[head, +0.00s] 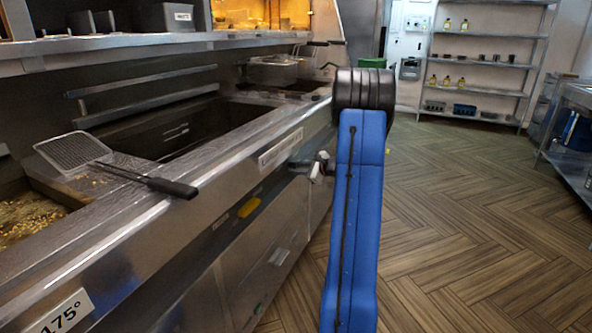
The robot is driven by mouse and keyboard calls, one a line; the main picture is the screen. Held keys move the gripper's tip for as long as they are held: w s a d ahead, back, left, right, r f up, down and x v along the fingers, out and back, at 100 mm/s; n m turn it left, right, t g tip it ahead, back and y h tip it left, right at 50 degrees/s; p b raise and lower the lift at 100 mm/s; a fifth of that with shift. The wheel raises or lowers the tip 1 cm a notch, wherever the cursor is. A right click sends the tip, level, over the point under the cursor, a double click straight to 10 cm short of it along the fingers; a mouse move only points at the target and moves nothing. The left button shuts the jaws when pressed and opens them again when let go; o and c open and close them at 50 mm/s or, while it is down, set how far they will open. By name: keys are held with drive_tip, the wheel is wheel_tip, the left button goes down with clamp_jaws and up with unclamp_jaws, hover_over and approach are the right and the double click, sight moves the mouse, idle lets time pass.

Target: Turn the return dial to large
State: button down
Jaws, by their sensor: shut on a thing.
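My gripper (312,168) is small in the head view, at the front face of the fryer range, just left of my blue arm link. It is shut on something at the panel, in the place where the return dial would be. The dial itself cannot be made out behind the fingers, and its setting cannot be read. A pale label plate (281,148) is on the front edge above and left of the gripper; its writing is too small to read.
A mesh skimmer (74,151) lies on the range with its black handle over the front edge. A yellow part (249,207) shows on the front panel. Fryer baskets (272,70) sit at the far end. Shelves (485,63) stand at the back. The wooden floor (465,220) is clear on the right.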

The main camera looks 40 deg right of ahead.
drive_tip(key=m+g+y, duration=0.1)
drive_tip(key=m, duration=0.1)
drive_tip(key=m+y, duration=0.1)
drive_tip(key=m, duration=0.1)
drive_tip(key=shift+d+m+g+y, duration=0.1)
drive_tip(key=shift+m+g+y, duration=0.2)
drive_tip(key=shift+g+y, duration=0.1)
idle(0.4)
drive_tip(key=c, duration=1.9)
unclamp_jaws()
drive_tip(key=v, duration=1.7)
drive_tip(key=shift+s+d, duration=0.2)
